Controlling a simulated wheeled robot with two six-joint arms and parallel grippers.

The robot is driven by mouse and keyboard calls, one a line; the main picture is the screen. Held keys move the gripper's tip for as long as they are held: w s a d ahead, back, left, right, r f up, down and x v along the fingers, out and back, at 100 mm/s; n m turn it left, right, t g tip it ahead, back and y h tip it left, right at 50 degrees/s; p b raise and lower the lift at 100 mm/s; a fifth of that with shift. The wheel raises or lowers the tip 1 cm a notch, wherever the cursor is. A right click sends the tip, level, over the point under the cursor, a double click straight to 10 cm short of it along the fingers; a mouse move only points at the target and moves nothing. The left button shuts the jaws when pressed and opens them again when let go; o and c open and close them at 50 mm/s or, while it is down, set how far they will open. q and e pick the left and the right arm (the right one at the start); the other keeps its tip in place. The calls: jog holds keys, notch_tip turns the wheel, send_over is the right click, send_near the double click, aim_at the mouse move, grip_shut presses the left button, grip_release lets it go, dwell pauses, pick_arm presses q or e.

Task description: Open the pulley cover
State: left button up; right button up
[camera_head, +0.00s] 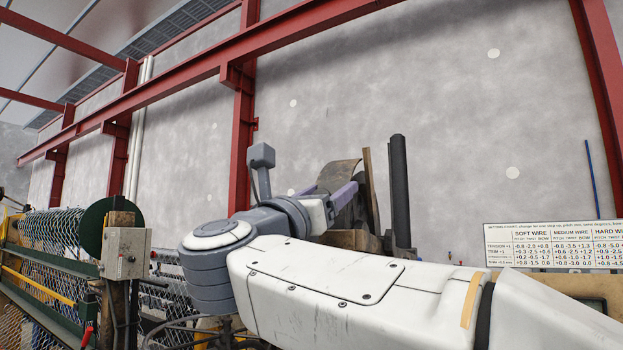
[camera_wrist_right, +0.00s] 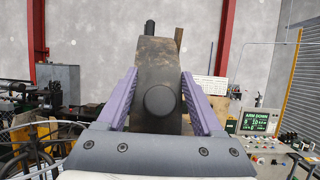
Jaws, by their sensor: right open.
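The pulley cover appears to be the worn brown-grey curved metal piece (camera_head: 338,174) behind my right gripper in the head view. In the right wrist view the cover (camera_wrist_right: 157,58) stands upright in the middle, with a round dark knob (camera_wrist_right: 160,100) on its face. My right gripper (camera_head: 335,198) is open, its purple fingers pointing at the cover. In the right wrist view the fingers of the gripper (camera_wrist_right: 159,85) lie on either side of the knob; I cannot tell whether they touch it. My arm hides the cover's lower part in the head view. My left gripper is not in view.
A dark post (camera_head: 400,190) stands right of the cover. A control box (camera_head: 125,254) and chain-link mesh (camera_head: 45,240) are at the left. A printed settings chart (camera_head: 553,245) is at the right. The right wrist view shows a lit screen (camera_wrist_right: 256,121) on a control panel.

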jog(key=shift+w+d, duration=0.1)
jog(key=shift+w, duration=0.1)
grip_shut()
dwell(1.4)
